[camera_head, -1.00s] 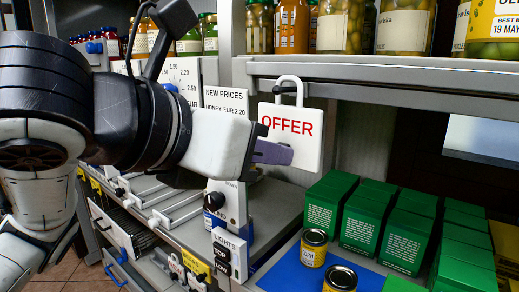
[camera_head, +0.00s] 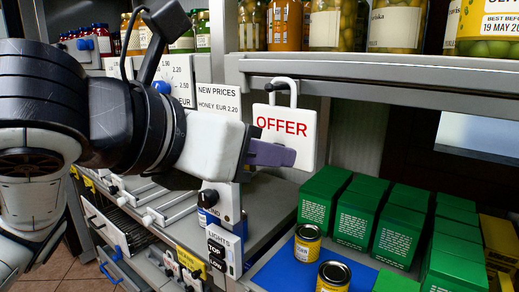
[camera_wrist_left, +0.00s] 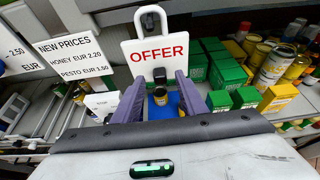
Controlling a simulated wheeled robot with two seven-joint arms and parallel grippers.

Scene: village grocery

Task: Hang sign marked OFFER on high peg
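The white sign marked OFFER (camera_head: 284,128) is upright under the front edge of the upper shelf. A dark peg (camera_head: 274,87) shows at its white loop; I cannot tell exactly how the loop sits on it. In the left wrist view the sign (camera_wrist_left: 155,50) faces me, with a small dark piece (camera_wrist_left: 159,75) at its lower edge. My left gripper (camera_head: 288,155) is at the sign's lower part. In the left wrist view its purple fingers (camera_wrist_left: 157,88) stand apart on either side of the dark piece, touching nothing that I can make out. My right gripper is out of view.
The upper shelf edge (camera_head: 380,78) runs just above the sign, with jars on it. Green boxes (camera_head: 360,218) and yellow cans (camera_head: 307,243) stand on the lower shelf. A NEW PRICES card (camera_head: 218,101) is left of the sign.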

